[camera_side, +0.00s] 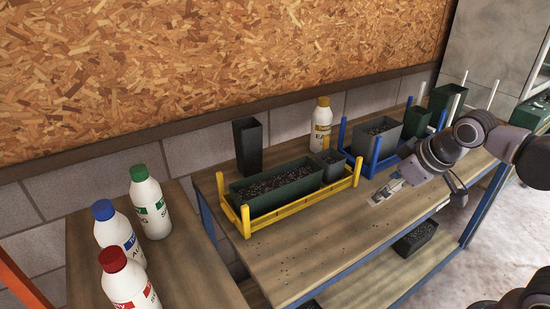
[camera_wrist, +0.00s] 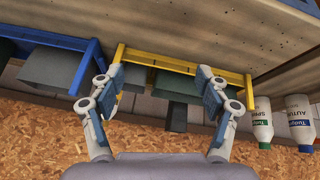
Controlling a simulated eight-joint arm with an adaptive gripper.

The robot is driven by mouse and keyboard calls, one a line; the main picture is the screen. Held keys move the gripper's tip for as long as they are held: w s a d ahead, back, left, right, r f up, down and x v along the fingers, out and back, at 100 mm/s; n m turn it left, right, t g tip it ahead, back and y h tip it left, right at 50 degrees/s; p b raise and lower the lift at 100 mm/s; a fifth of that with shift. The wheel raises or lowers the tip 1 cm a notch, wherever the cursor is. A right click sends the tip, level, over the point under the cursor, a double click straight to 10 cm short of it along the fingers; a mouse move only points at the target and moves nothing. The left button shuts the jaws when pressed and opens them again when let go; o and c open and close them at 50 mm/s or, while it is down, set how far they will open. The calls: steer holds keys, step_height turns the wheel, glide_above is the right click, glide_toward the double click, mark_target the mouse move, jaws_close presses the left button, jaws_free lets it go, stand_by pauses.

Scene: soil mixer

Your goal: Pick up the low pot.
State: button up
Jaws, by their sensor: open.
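Several pots show, and I cannot tell for certain which is the low pot. A long, low dark green pot (camera_side: 277,188) filled with dark soil sits in the yellow rack (camera_side: 300,207). A small dark pot (camera_side: 331,163) with soil stands at its right end in the same rack. My gripper is over the right part of the bench in the side view, right of the yellow rack and apart from the pots. In the wrist view my gripper (camera_wrist: 160,74) is open and empty, its fingers spread in front of the yellow rack (camera_wrist: 185,65).
A blue rack (camera_side: 375,168) holds a grey pot (camera_side: 381,130). Green pots (camera_side: 445,102) stand far right. Another soil pot (camera_side: 415,239) is on the lower shelf. The bench front is clear.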

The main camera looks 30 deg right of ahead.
steer(key=w+d+r+n+g+h, duration=0.2)
steer(key=w+r+n+g, duration=0.15)
steer(key=w+n, duration=0.6)
steer(key=n+g+h, duration=0.2)
steer(key=n+g, duration=0.1)
steer(key=n, duration=0.3)
glide_toward(332, 162)
steer(key=shift+s+d+t, duration=0.2)
steer(key=shift+s+t, duration=0.05)
steer(key=shift+s, duration=0.35)
steer(key=shift+w+d+f, duration=0.1)
steer(key=shift+w+f, duration=0.2)
steer(key=shift+f, duration=0.1)
steer(key=x, duration=0.5)
steer(key=shift+d+f, duration=0.15)
steer(key=shift+x, duration=2.55)
steer(key=shift+w+a, duration=0.1)
steer(key=shift+a, duration=0.1)
steer(key=c, duration=1)
